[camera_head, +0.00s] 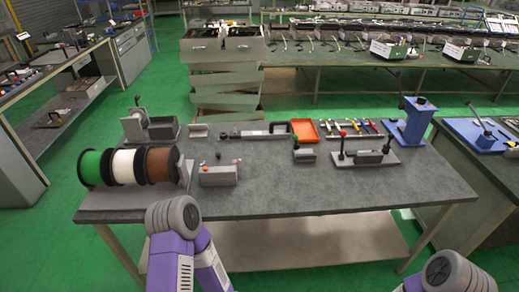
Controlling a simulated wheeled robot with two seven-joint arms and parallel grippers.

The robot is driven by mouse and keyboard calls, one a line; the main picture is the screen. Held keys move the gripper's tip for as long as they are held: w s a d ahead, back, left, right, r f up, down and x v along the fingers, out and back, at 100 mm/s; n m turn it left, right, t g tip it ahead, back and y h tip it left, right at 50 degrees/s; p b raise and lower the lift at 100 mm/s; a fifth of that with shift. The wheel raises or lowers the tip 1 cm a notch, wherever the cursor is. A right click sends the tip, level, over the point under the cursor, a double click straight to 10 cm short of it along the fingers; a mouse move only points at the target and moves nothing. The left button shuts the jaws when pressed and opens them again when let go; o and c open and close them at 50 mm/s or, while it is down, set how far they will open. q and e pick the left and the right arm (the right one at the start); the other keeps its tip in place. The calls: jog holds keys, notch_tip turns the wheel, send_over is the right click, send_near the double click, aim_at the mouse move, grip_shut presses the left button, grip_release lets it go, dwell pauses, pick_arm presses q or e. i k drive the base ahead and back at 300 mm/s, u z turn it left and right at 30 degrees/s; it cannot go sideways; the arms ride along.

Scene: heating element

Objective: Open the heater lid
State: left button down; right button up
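No device is clearly recognizable as the heater, and I cannot tell which part is its lid. My two purple arms show only as folded links with grey joints at the bottom edge, short of the bench top. Neither gripper is visible.
Green, white and brown spools (122,167) stand at the bench's left. Behind are a grey press (140,125), an orange tray (304,131), a tool row (350,127) and a blue press (412,120). The front middle of the bench is clear.

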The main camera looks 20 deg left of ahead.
aim_at(218, 160)
jog(key=z, duration=0.25)
jog(key=i, duration=0.95)
jog(key=u, duration=1.45)
